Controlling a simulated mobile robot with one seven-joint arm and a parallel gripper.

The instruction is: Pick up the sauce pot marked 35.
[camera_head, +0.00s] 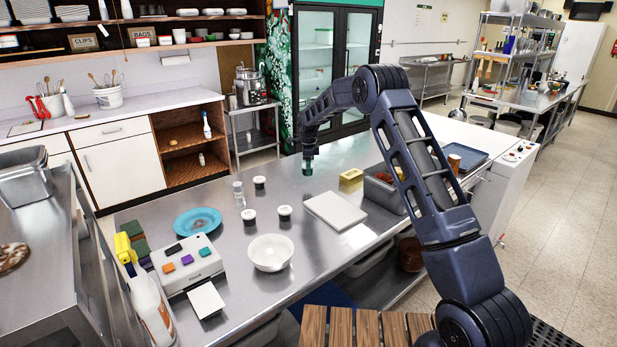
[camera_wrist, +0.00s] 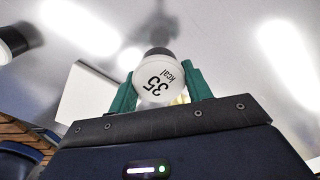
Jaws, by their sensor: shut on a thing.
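In the head view my gripper (camera_head: 308,166) is over the steel counter, pointing down; the pot is too small to make out there. I cannot tell whether the pot touches the counter.
Other dark pots with white lids stand on the steel counter: one (camera_head: 259,182) left of my gripper, two (camera_head: 248,216) (camera_head: 284,213) nearer. A white board (camera_head: 335,211), white bowl (camera_head: 270,252), blue plate (camera_head: 197,221), clear shaker (camera_head: 238,193), yellow block (camera_head: 351,176) and grey bin (camera_head: 384,190) share it.

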